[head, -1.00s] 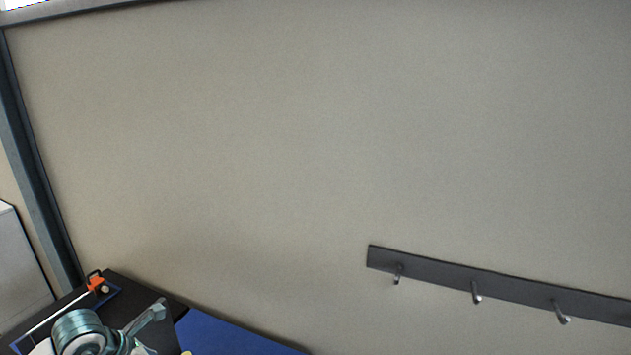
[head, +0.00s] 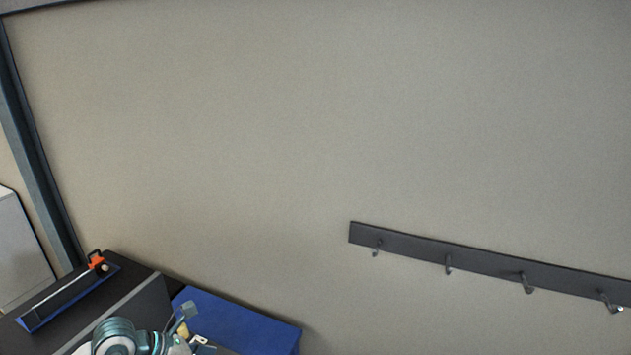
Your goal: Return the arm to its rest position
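Part of my arm (head: 118,337), grey-teal with a rounded joint, shows at the bottom left edge of the head view. I take it for my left arm. A thin grey-green piece (head: 184,316) sticks up to its right, perhaps part of the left gripper. The frame edge cuts off the rest, so I cannot tell whether that gripper is open or shut, or holds anything. My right arm and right gripper are not in view.
A dark surface (head: 128,268) at lower left bears a blue-edged tray (head: 38,322) with an orange and black tool (head: 97,262). A blue box (head: 240,318) stands beside it. A dark hook rail (head: 410,244) hangs on the bare wall (head: 300,120).

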